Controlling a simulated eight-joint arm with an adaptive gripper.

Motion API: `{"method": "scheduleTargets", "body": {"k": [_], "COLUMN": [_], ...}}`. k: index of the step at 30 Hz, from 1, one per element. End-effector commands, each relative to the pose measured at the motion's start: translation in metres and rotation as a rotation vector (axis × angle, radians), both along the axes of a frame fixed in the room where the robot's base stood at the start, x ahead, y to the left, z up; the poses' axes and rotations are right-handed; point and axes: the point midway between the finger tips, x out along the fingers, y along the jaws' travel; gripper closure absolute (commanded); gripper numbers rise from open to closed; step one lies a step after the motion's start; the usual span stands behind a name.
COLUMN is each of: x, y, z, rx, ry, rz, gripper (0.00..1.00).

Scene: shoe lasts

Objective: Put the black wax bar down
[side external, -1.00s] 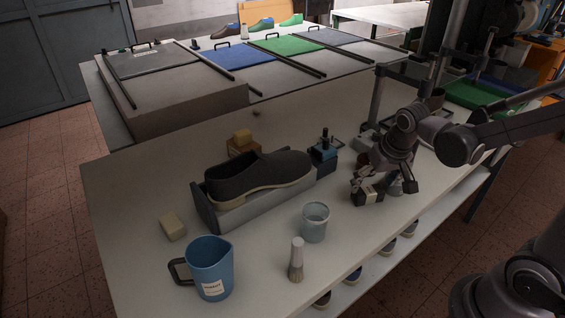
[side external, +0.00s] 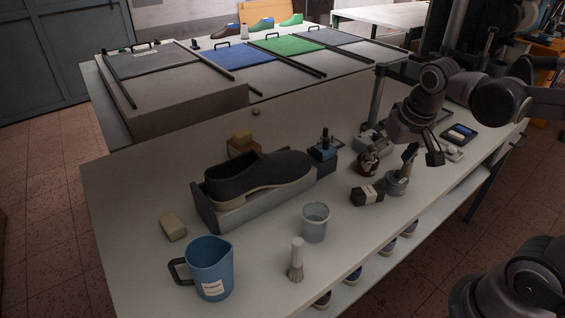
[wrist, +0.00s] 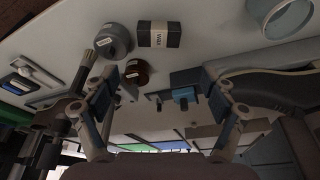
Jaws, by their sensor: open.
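The black wax bar (side external: 367,195) lies flat on the white table, its pale label showing. It also shows in the wrist view (wrist: 159,35), clear of both fingers. My gripper (side external: 402,148) is open and empty, raised above and behind the bar in the side view. In the wrist view my gripper (wrist: 160,92) has its two fingers spread wide with nothing between them.
A grey pot (side external: 397,184) and a brown jar (side external: 368,165) stand close to the bar. A glass cup (side external: 315,222), a brush (side external: 297,260), a blue jug (side external: 210,268) and a dark shoe (side external: 258,177) on a stand are to the left. Bare table lies in front of the bar.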

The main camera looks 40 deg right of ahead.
Motion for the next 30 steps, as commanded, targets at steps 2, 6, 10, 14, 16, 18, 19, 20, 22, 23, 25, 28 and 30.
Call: {"method": "scheduleTargets", "body": {"k": [2,6,10,14,16,18,19,20,22,23,25,28,30], "x": [-0.005,-0.014,-0.021,-0.024,-0.024,-0.024,-0.024,-0.024,-0.024,-0.024,-0.024,-0.024,-0.024], "y": [0.006,0.023,0.037,0.045,0.047,0.048,0.048,0.048,0.048,0.048,0.048,0.048,0.048], "z": [-0.001,-0.006,-0.011,-0.014,-0.014,-0.014,-0.014,-0.014,-0.014,-0.014,-0.014,-0.014,-0.014], "rx": [-0.001,-0.016,-0.035,-0.053,-0.057,-0.06,-0.06,-0.06,-0.06,-0.06,-0.06,-0.059,-0.059], "ry": [-0.03,-0.128,-0.222,-0.284,-0.3,-0.307,-0.308,-0.308,-0.307,-0.307,-0.307,-0.306,-0.306], "rz": [0.041,0.171,0.285,0.354,0.371,0.379,0.379,0.379,0.379,0.378,0.378,0.377,0.377], "gripper": [0.16,0.16,0.16,0.16,0.16,0.16,0.16,0.16,0.16,0.16,0.16,0.16,0.16]}}
